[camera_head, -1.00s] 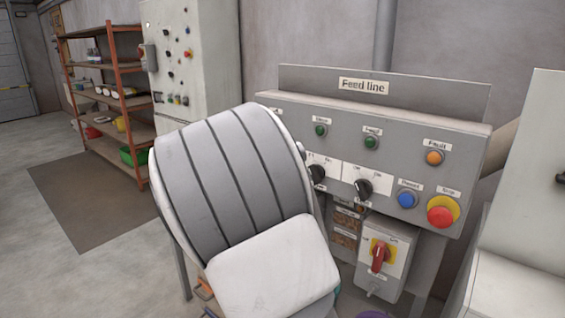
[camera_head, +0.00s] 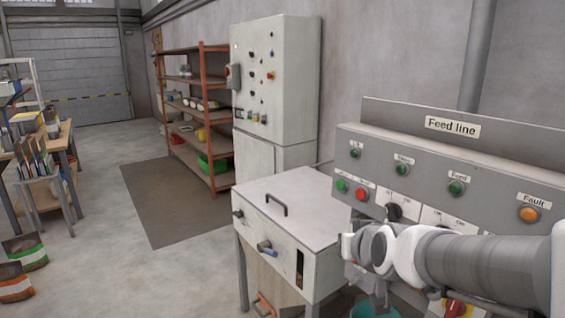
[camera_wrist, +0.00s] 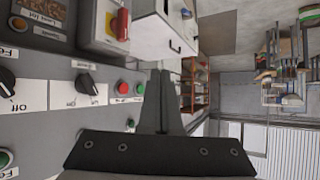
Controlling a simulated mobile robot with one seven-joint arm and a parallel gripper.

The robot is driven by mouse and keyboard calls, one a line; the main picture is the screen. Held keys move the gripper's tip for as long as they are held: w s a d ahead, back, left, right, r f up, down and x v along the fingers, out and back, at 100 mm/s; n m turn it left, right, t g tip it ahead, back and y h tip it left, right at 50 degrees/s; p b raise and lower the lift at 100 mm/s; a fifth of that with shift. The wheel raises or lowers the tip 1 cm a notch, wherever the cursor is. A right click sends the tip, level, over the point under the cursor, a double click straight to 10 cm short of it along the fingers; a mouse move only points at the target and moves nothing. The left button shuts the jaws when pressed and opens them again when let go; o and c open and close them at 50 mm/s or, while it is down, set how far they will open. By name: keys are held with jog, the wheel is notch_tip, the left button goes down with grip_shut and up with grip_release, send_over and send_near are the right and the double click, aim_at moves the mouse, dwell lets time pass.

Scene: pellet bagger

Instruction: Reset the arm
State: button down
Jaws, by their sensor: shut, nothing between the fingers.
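My arm reaches in from the right in the head view, in front of the grey Feed line panel (camera_head: 385,150). My gripper (camera_head: 348,246) is at its left end, pointing left in front of the panel's lower left part. In the wrist view my gripper (camera_wrist: 160,78) shows as two dark fingers closed together with nothing between them. That view is upside down, with the panel (camera_wrist: 45,125) filling its left side. The arm hides the panel's lower right part in the head view.
A white cabinet with a handle (camera_head: 315,195) stands left of the panel, close to my gripper. Behind are a tall control cabinet (camera_head: 272,75) and an orange shelf (camera_head: 203,120). Open floor (camera_head: 130,270) lies left, with bags and a workbench (camera_head: 65,140) beyond.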

jog(key=s+d+g+h+p, duration=0.1)
jog(key=s+g, duration=0.4)
jog(key=s, duration=1.5)
jog(key=shift+s+d+r+g+p, duration=0.25)
jog(key=shift+s+r+g+p, duration=0.05)
jog(key=shift+r+g, duration=0.1)
